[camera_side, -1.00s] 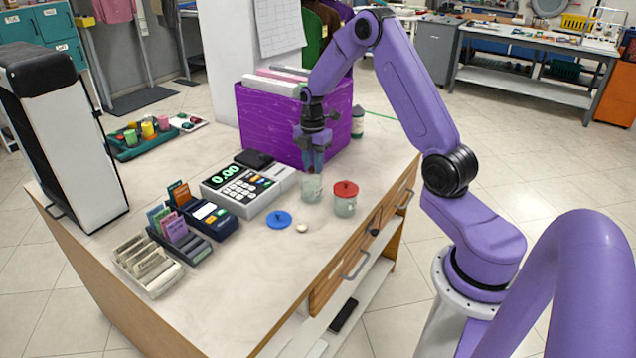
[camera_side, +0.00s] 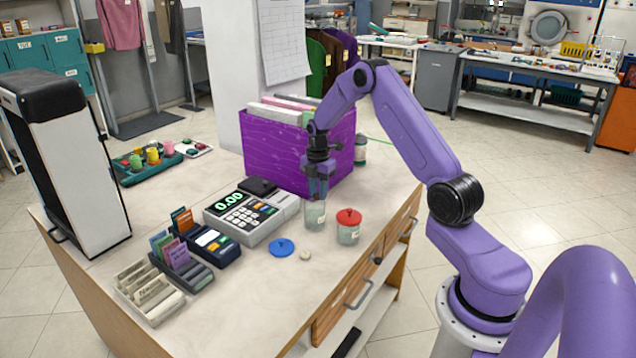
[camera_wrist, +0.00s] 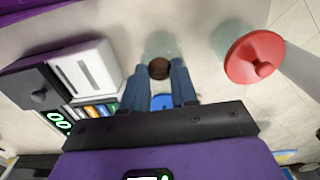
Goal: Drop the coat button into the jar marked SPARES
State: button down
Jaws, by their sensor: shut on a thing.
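A small dark brown round button (camera_wrist: 159,68) is pinched between the blue fingertips of my gripper (camera_wrist: 159,77). In the side view my gripper (camera_side: 318,190) points down just above an open clear glass jar (camera_side: 315,216); its fingers hide part of the rim. The jar also shows faintly behind the button in the wrist view (camera_wrist: 161,44). A second glass jar (camera_side: 348,236) with a red lid (camera_side: 349,216) stands to its right. Any lettering on the jars is too small to read.
A blue lid (camera_side: 281,248) and a small cream disc (camera_side: 305,256) lie on the counter before the jars. A cash register (camera_side: 245,217) stands to the left. A purple bin (camera_side: 275,155) rises close behind my gripper.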

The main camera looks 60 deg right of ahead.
jog(key=shift+f, duration=0.45)
jog(key=c, duration=0.8)
grip_release()
notch_tip(320, 180, up, 18)
jog(key=shift+f, duration=0.25)
